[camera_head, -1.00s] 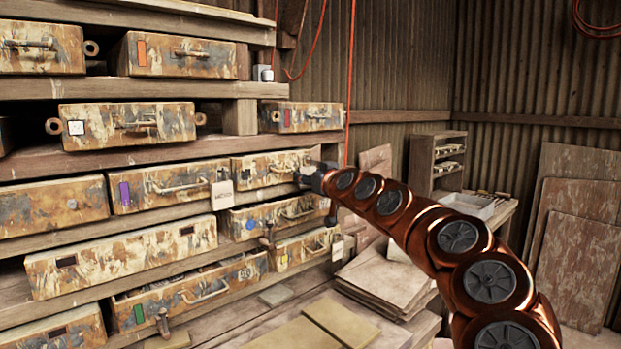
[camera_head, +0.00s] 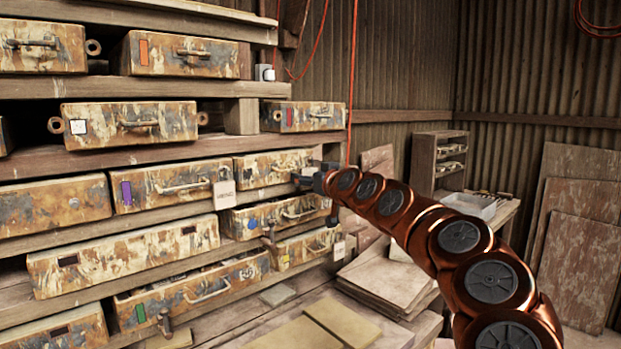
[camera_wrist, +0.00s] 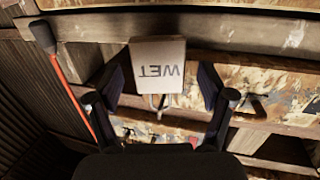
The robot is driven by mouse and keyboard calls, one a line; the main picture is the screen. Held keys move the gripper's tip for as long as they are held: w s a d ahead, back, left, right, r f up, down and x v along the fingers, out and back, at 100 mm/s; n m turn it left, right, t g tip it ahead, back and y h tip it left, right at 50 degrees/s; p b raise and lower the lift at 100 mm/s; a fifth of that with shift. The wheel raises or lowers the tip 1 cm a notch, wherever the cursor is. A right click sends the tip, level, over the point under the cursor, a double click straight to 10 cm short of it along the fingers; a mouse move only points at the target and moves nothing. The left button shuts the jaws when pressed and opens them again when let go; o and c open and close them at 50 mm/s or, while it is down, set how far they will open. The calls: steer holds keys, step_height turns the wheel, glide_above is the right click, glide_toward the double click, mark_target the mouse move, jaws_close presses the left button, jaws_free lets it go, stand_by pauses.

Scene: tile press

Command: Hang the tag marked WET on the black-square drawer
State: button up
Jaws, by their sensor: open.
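The tag marked WET (camera_wrist: 157,68) is pale, and its lettering is upside down in the wrist view. A small ring or loop shows at its lower edge. My gripper (camera_wrist: 161,88) is open, with one dark finger on each side of the tag and gaps between. The head view shows my gripper (camera_head: 309,179) at the right end of a rusty drawer (camera_head: 262,169); the WET tag cannot be made out there. Dark rectangular marks show on a long lower drawer (camera_head: 125,254) and a bottom-left drawer (camera_head: 62,338). I cannot tell which is the black-square drawer.
Another lettered tag (camera_head: 224,195) hangs by the purple-marked drawer (camera_head: 165,186). A small pale tag (camera_head: 338,250) hangs near the lower right drawer (camera_head: 301,247). A red cord (camera_head: 352,80) hangs close behind my gripper. Boards (camera_head: 385,277) lie below my arm.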

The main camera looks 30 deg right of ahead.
steer(key=shift+s, duration=0.1)
steer(key=s+a, duration=0.1)
steer(key=s, duration=1)
steer(key=shift+s+a+r, duration=0.25)
steer(key=shift+s, duration=0.05)
steer(key=s+a+f+n+g+y+p, duration=0.1)
steer(key=s+a+f+g+y, duration=0.15)
steer(key=a+f, duration=0.45)
steer(key=s+a+f+n+g+y+p, duration=0.1)
steer(key=s+a+f+n+g, duration=0.15)
steer(key=a, duration=0.85)
steer(key=s+a+f+n+g+y+p, duration=0.1)
steer(key=s+a+f+g+y, duration=0.25)
steer(key=a, duration=0.55)
steer(key=s+f+m+g+h+p, duration=0.1)
steer(key=s+f+g, duration=0.2)
steer(key=s, duration=0.6)
steer(key=s+a+f+m+g+h, duration=0.1)
steer(key=s+f+g+h, duration=0.1)
steer(key=s+f+g, duration=0.2)
steer(key=s+a+f+m+g+h+p, duration=0.1)
steer(key=s+f+g, duration=0.2)
steer(key=s+f, duration=0.5)
steer(key=s, duration=0.6)
steer(key=shift+s+f+h+p, duration=0.25)
steer(key=shift+h+p, duration=0.1)
steer(key=shift+h, duration=0.05)
